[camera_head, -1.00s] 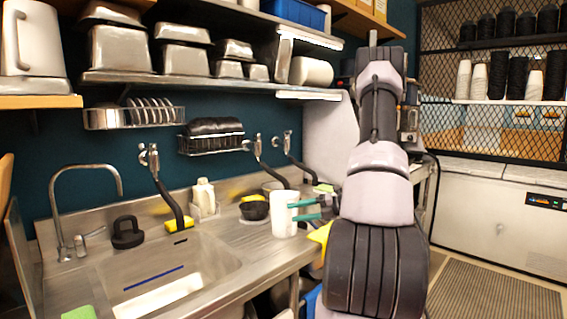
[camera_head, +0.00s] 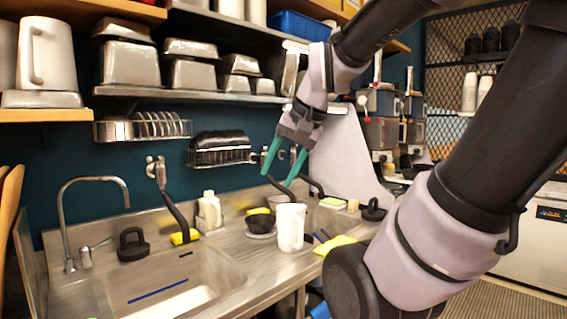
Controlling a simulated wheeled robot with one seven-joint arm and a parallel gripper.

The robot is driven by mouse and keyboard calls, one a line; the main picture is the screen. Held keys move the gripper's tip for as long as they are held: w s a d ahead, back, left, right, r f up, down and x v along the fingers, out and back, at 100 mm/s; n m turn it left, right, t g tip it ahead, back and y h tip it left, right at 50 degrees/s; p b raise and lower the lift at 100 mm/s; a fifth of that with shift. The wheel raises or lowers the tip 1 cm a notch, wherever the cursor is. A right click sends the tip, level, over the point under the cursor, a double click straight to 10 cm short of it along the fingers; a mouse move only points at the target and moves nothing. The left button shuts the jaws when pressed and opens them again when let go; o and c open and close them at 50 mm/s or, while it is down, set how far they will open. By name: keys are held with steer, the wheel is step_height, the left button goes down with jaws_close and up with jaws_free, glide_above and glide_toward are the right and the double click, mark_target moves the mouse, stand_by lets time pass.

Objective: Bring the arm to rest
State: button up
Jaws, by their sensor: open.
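My gripper (camera_head: 281,170) is raised above the steel counter, behind and above the white pitcher (camera_head: 290,227) in the picture. Its two green fingers point down and to the left and stand apart, with nothing between them. My arm crosses the right side of the view and bends down to the gripper. The white pitcher stands upright on the counter, apart from the fingers.
The sink (camera_head: 165,285) is at the lower left with a tap (camera_head: 65,225). A dark bowl (camera_head: 260,222), a soap bottle (camera_head: 209,212) and a yellow cloth (camera_head: 335,244) are on the counter. A steel shelf (camera_head: 190,94) with metal containers hangs above. Coffee machines stand behind my arm.

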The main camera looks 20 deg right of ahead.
steer(key=r+n, duration=0.1)
steer(key=s+n+t, duration=0.1)
steer(key=shift+s+d+r+n+h, duration=0.1)
steer(key=shift+s+r+n+h, duration=0.15)
steer(key=shift+r+n+h, duration=0.1)
stand_by(1.1)
